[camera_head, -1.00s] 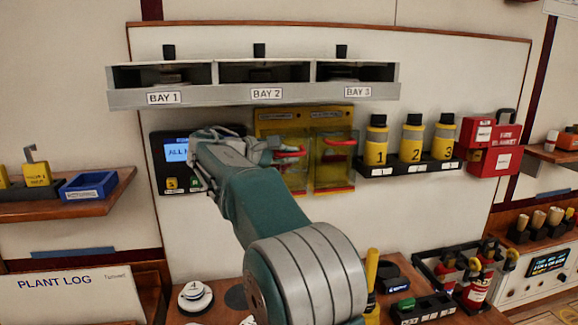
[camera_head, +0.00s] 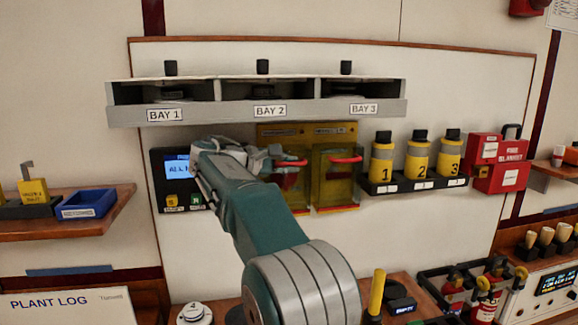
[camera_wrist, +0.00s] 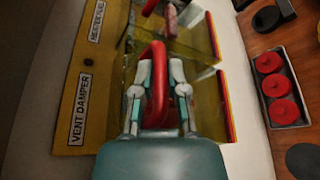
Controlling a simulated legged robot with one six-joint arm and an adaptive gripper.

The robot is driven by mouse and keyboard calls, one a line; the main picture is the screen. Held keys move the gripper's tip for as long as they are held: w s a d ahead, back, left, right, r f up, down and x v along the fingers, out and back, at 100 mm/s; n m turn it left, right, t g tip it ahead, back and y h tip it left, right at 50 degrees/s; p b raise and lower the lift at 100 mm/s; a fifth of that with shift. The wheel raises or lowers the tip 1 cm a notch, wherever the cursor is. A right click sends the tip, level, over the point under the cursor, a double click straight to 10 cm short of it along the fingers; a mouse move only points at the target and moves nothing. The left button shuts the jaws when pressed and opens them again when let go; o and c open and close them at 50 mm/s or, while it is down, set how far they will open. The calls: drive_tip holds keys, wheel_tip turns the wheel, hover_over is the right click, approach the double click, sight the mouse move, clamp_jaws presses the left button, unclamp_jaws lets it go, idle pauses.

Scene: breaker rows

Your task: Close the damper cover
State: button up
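The damper cover (camera_head: 297,196) is the left of two translucent yellow covers on a yellow wall panel. Its backing plate carries the VENT DAMPER label (camera_wrist: 78,109) in the wrist view. Its red handle (camera_wrist: 158,80) lies between the two fingers of my gripper (camera_wrist: 160,72); the fingers sit close along both sides and look shut on it. In the head view my gripper (camera_head: 275,160) is at the left end of this handle, and my arm hides part of the panel. How far the cover stands from the plate is hard to tell.
A second yellow cover (camera_head: 337,185) with its own red handle (camera_head: 347,160) is close on the right. The bay shelf (camera_head: 255,112) is above, a screen (camera_head: 177,170) left, and numbered bottles (camera_head: 418,162) right. A tray of red discs (camera_wrist: 277,90) lies below.

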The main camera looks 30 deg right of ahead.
drive_tip(key=o, duration=0.3)
drive_tip(key=v, duration=1.2)
drive_tip(key=shift+w, duration=0.1)
